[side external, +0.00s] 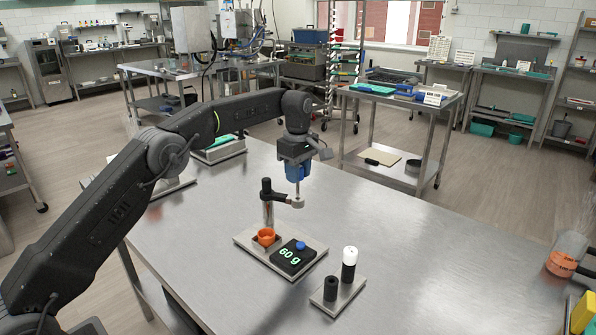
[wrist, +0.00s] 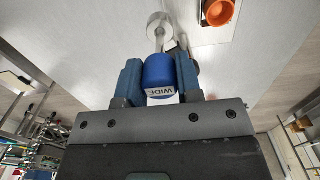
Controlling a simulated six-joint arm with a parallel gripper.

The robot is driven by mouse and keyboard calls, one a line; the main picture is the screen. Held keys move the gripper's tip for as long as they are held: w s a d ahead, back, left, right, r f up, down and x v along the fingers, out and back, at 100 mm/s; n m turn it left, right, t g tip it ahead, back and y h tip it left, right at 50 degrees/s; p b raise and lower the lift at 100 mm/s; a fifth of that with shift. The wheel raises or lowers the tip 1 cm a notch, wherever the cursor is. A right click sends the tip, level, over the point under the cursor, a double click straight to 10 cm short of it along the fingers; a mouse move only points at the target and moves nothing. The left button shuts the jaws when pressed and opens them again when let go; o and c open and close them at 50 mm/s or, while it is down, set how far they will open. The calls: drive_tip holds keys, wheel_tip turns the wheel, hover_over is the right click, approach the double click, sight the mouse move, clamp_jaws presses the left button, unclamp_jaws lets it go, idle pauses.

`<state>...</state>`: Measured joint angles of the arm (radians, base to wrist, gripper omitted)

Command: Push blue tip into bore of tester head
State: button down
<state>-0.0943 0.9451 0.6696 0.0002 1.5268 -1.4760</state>
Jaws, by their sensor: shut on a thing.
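My gripper (side external: 297,175) is shut on the blue tip (wrist: 159,76), which has the word "WIDE" on a label. One finger lies on each side of it in the wrist view. In the side view the tip hangs roughly upright over the grey tester head (side external: 297,202), which sits at the end of a black arm on a post. A thin grey part below the blue reaches down close to the head. I cannot tell whether it touches or enters the bore. In the wrist view the head (wrist: 159,24) shows just beyond the tip.
Below the head stand an orange cup (side external: 266,237) and a black block (side external: 292,258) reading "60 g" with a blue button. A small plate holds a black holder (side external: 331,288) and a white-topped black piece (side external: 349,264). The table's right side is mostly clear.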

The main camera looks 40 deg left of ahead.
sight(298, 196)
drive_tip(key=shift+f, duration=0.1)
drive_tip(key=shift+f, duration=2.6)
drive_tip(key=c, duration=0.7)
unclamp_jaws()
wheel_tip(298, 196, up, 7)
drive_tip(key=shift+f, duration=0.15)
drive_tip(key=shift+r, duration=0.4)
